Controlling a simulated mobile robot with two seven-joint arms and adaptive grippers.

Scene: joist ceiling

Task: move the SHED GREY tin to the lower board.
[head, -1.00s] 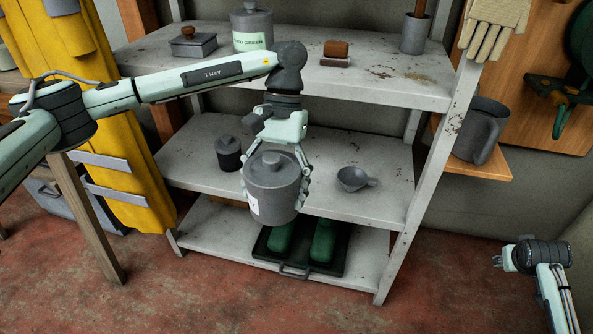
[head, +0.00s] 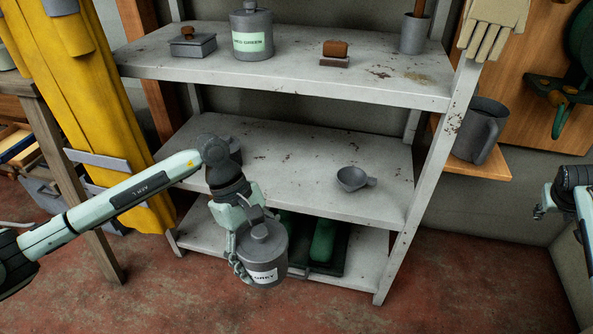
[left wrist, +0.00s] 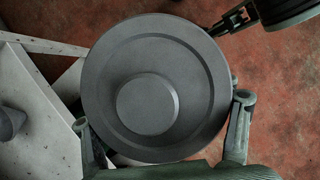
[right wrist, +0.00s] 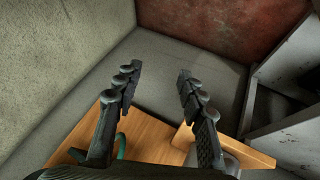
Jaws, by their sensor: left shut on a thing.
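The grey tin (head: 262,262), with a lid and a white label ending in "GREY", hangs upright in my left gripper (head: 256,245). It is in front of the shelf unit, clear of the boards. In the left wrist view the tin's round lid (left wrist: 150,85) fills the middle, with a finger on either side. The lower board (head: 358,266) is behind and below the tin; its middle is partly hidden. My right gripper (head: 541,208) is at the right edge, away from the shelf; its fingers are apart and empty in the right wrist view (right wrist: 158,82).
A dark tray (head: 330,268) with green items (head: 322,240) occupies the lower board's middle. The middle board (head: 300,165) holds a small scoop (head: 352,178) and a dark container mostly behind my arm. A green-labelled tin (head: 252,35) stands on the top board. The lower board's right end is clear.

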